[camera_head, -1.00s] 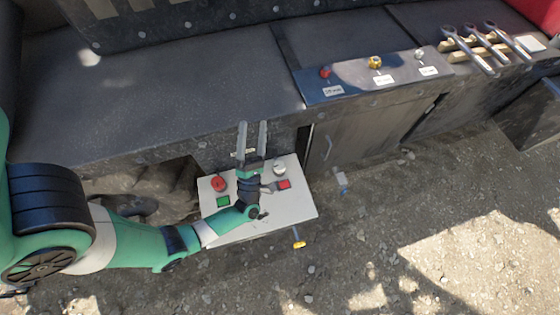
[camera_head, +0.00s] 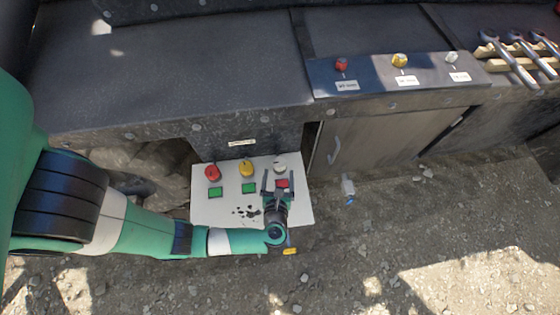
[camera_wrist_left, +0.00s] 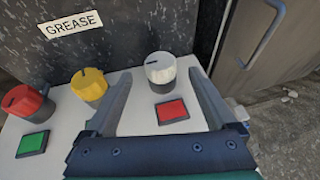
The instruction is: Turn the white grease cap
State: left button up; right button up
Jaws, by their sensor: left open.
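The white grease cap (camera_head: 279,167) stands at the right of a pale panel (camera_head: 208,209), in a row with a red cap (camera_head: 212,172) and a yellow cap (camera_head: 246,168). In the left wrist view the white cap (camera_wrist_left: 160,68) is upright with a dark mark on its top, behind a red square (camera_wrist_left: 171,110). My left gripper (camera_head: 276,176) is open and empty over the panel. In the wrist view its fingers (camera_wrist_left: 160,80) lie to either side of the white cap, and I see no contact. My right gripper is not in view.
A GREASE label (camera_wrist_left: 71,23) is on the dark wall behind the panel. Green squares (camera_head: 215,192) sit before the red and yellow caps. A cabinet door (camera_head: 365,145) with a handle is to the right. Further caps (camera_head: 400,61) and several wrenches are on the ledge above.

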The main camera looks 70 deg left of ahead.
aim_at(279, 164)
pick_arm(q)
jog(key=b+x, duration=0.1)
jog(key=x, duration=0.6)
jog(key=shift+w+a+f, duration=0.1)
jog(key=shift+a+f, duration=0.05)
jog(key=shift+a, duration=0.15)
jog(key=c, duration=1.4)
